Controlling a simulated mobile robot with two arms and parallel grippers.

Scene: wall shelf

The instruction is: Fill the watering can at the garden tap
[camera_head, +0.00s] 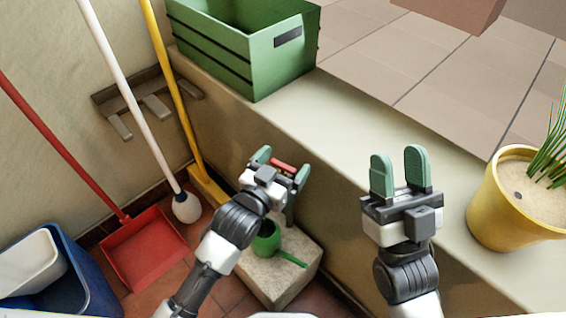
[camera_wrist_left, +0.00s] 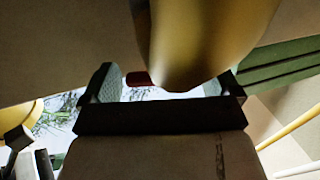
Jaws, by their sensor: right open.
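The green watering can (camera_head: 267,240) stands on a stone block (camera_head: 252,270), partly hidden by my left arm. My left gripper (camera_head: 282,167) is above it by the low wall, its fingers apart. A red bar (camera_head: 283,165), seemingly the tap's handle, shows between these fingers. In the left wrist view, a large brass-coloured tap body (camera_wrist_left: 205,45) is close to the camera, with a red end (camera_wrist_left: 138,78) between the spread fingers (camera_wrist_left: 168,85). I see no clear grip on it. The tap's spout and any water are hidden. My right gripper (camera_head: 400,172) is open and empty over the ledge.
A green crate (camera_head: 215,62) and a yellow plant pot (camera_head: 497,212) stand on the wall ledge (camera_head: 335,150). A red dustpan (camera_head: 145,245), a white-handled mop (camera_head: 185,207), a yellow broom (camera_head: 172,80) and a blue bin (camera_head: 85,270) crowd the left. The ledge between crate and pot is clear.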

